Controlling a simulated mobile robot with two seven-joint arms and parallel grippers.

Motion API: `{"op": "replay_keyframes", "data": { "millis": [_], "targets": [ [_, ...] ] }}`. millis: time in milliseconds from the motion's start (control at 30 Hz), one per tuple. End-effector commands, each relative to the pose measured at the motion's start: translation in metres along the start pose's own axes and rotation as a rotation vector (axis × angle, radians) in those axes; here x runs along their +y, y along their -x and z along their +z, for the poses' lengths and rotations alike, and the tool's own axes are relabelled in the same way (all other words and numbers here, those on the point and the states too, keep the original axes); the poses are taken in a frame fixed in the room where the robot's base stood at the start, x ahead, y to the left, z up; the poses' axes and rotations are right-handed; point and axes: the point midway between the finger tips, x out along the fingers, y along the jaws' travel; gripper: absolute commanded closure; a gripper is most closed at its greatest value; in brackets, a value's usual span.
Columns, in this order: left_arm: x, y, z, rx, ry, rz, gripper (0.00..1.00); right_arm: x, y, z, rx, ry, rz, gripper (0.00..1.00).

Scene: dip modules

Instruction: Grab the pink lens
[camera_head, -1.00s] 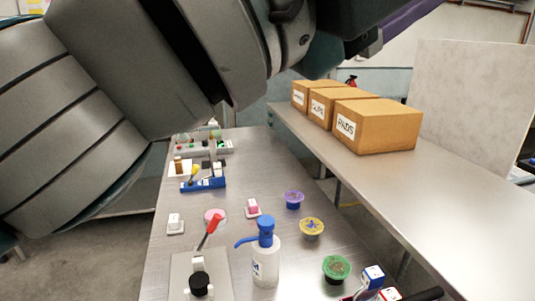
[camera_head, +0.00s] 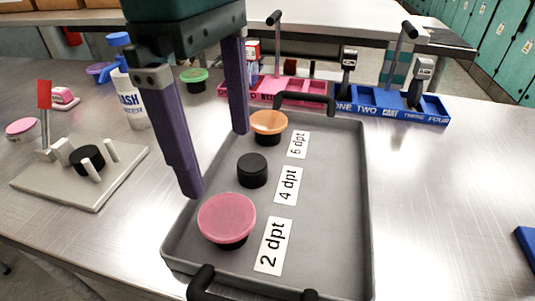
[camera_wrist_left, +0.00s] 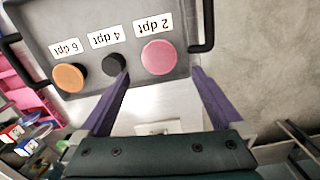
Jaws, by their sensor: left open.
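The pink lens (camera_head: 227,217) sits on a black holder in the grey tray (camera_head: 335,200), beside the "2 dpt" label (camera_head: 272,246). It also shows in the left wrist view (camera_wrist_left: 158,57), between the finger lines and beyond the tips. My left gripper (camera_head: 216,162) is open and empty, with its two purple fingers above the tray's left side. In the head view one fingertip is just behind the pink lens and the other is near the orange lens (camera_head: 268,124). A second pink disc (camera_head: 22,128) lies at the far left of the table. My right gripper is out of view.
A bare black holder (camera_head: 252,170) stands at "4 dpt" (camera_head: 288,186), between the lenses. The tray has black handles (camera_head: 304,102). A clamp plate (camera_head: 82,172), a wash bottle (camera_head: 130,98), a pink rack (camera_head: 300,90) and a blue rack (camera_head: 395,103) stand around it.

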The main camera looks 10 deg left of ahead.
Motion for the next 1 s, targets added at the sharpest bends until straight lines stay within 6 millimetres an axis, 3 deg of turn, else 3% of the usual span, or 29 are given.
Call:
{"op": "replay_keyframes", "data": {
  "millis": [133,733,1000],
  "targets": [
    [0.002,-0.012,-0.012,0.049,0.005,-0.001,0.0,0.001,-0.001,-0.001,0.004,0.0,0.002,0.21],
    [0.0,-0.091,-0.015,0.043,0.004,-0.003,0.0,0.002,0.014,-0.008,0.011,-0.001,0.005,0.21],
    [0.001,-0.1,-0.016,0.043,0.002,0.001,0.0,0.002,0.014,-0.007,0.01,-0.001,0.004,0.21]
  ]
}}
